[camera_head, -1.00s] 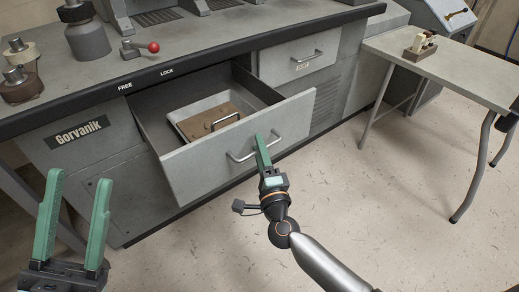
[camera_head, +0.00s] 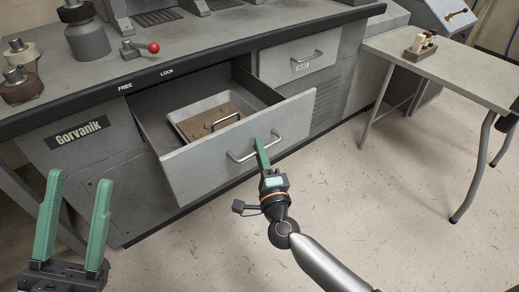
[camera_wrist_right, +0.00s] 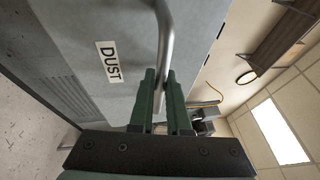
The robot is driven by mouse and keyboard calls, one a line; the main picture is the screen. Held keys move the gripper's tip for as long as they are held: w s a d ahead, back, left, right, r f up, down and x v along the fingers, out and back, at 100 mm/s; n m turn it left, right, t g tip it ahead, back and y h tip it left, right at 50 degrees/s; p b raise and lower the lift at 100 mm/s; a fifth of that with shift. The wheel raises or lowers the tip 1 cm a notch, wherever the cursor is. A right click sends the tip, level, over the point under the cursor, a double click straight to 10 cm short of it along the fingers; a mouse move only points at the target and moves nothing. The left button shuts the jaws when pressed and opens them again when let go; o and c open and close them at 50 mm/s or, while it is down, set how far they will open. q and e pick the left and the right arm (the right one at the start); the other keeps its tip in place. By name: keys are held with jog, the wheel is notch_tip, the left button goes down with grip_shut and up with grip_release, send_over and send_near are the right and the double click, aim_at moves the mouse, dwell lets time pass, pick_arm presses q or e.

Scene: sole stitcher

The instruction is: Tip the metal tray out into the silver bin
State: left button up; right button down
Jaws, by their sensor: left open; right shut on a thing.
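In the right wrist view, the fingers (camera_wrist_right: 161,74) close around the metal bar (camera_wrist_right: 165,40). My left gripper (camera_head: 79,177) is open and empty at the lower left, apart from the drawer and the tray. No silver bin is visible.
A shut drawer (camera_head: 297,57) is to the right of the open one. A red-knobbed lever (camera_head: 140,48) and metal pots (camera_head: 87,38) stand on the bench top. A side table (camera_head: 455,68) stands at the right. The floor in front is clear.

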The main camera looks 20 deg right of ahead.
dwell(0.7)
jog(key=s+d+p, duration=0.2)
jog(key=s, duration=0.4)
jog(key=shift+s+d, duration=0.15)
jog(key=c, duration=0.9)
grip_release()
